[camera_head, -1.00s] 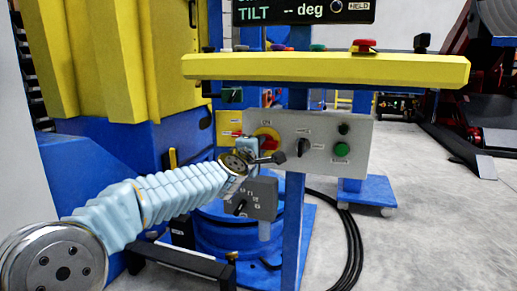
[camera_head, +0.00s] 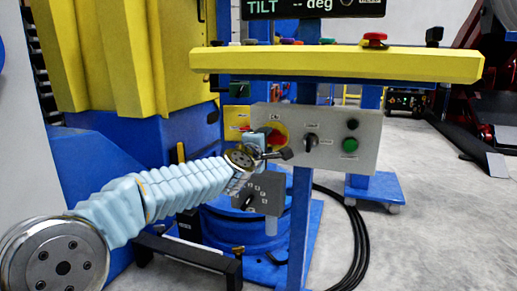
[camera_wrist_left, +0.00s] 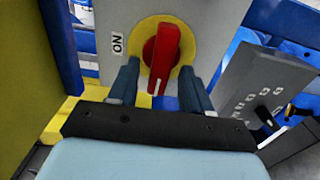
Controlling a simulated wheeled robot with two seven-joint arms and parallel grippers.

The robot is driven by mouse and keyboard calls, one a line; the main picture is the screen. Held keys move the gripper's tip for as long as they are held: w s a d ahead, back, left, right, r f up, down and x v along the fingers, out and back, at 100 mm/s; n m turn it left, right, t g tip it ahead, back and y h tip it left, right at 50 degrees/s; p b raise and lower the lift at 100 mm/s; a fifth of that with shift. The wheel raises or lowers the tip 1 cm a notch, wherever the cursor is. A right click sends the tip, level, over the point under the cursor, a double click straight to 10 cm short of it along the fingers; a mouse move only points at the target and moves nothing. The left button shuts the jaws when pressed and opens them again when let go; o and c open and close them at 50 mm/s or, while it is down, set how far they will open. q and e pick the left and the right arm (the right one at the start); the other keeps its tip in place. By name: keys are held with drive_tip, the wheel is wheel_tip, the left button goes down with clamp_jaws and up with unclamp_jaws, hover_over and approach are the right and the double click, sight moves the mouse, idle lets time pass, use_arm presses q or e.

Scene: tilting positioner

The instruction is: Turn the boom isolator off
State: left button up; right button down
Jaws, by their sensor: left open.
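The boom isolator is a red rotary handle on a yellow disc (camera_head: 278,137), at the left end of a grey control panel (camera_head: 370,138). In the head view the left gripper (camera_head: 268,148) partly covers the isolator. My right gripper is not in view.
A black selector (camera_head: 311,141) and a green button (camera_head: 350,145) sit right of the isolator. A smaller grey box (camera_head: 262,192) hangs below the panel. A yellow beam (camera_head: 340,63) runs above, and a blue post (camera_head: 300,225) stands below the panel.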

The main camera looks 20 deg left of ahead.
use_arm(q)
drive_tip(key=s, duration=1.2)
drive_tip(key=shift+s+a, duration=0.2)
drive_tip(key=shift+s, duration=0.2)
drive_tip(key=w+d+f+m+g+h, duration=0.15)
drive_tip(key=f+m+g, duration=0.25)
drive_tip(key=f, duration=1.3)
drive_tip(key=d+f+m+g, duration=0.3)
drive_tip(key=f+m, duration=0.1)
drive_tip(key=f, duration=1.3)
drive_tip(key=s+d+f+m+g, duration=0.1)
drive_tip(key=s+f+m+g, duration=0.4)
drive_tip(key=f, duration=0.9)
drive_tip(key=s+d+f+m+g+h, duration=0.1)
drive_tip(key=s+d+f+m+g, duration=0.15)
drive_tip(key=s+f, duration=0.7)
drive_tip(key=s+d+f+m+g+h, duration=0.1)
drive_tip(key=s+f+g, duration=0.35)
drive_tip(key=s, duration=0.75)
wheel_tip(320, 180, up, 13)
drive_tip(key=t+p, duration=0.1)
drive_tip(key=p, duration=1.3)
drive_tip(key=shift+w+d+t, duration=0.2)
drive_tip(key=shift+d+t, duration=0.1)
drive_tip(key=shift+t, duration=0.1)
drive_tip(key=shift+f+n, duration=0.1)
drive_tip(key=shift+n, duration=0.15)
